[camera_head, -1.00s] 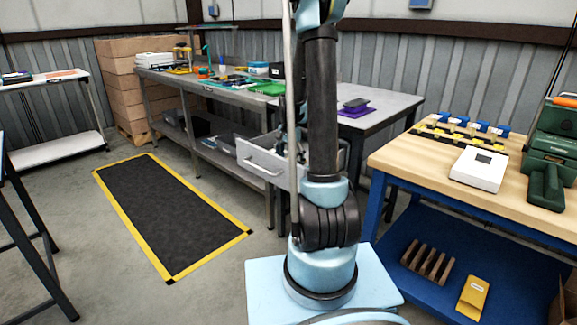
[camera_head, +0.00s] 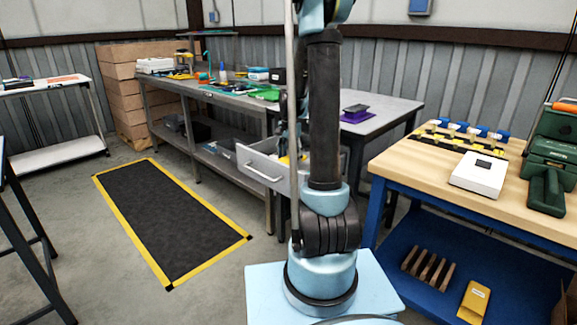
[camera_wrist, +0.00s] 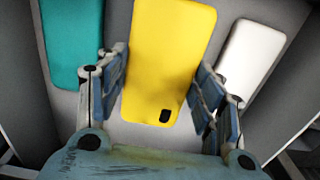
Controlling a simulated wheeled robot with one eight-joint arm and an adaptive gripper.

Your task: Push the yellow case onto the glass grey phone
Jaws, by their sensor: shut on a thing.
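The yellow case (camera_wrist: 170,50) fills the middle of the wrist view, its camera cutout toward my palm. My gripper (camera_wrist: 160,68) has a finger on each long side of it and is shut on it. The case is still low over the grey drawer floor; I cannot tell whether it touches. In the head view a dark grey phone-like slab (camera_head: 356,108) lies on a purple mat on the grey table; it looks like the grey phone. My gripper is hidden behind my arm there. A small yellow patch shows at the open drawer (camera_head: 262,168).
In the wrist view a teal case (camera_wrist: 72,40) lies left of the yellow one and a white case or phone (camera_wrist: 250,55) right of it, both close to my fingers. Drawer walls surround them. A wooden-topped bench (camera_head: 425,172) stands at right.

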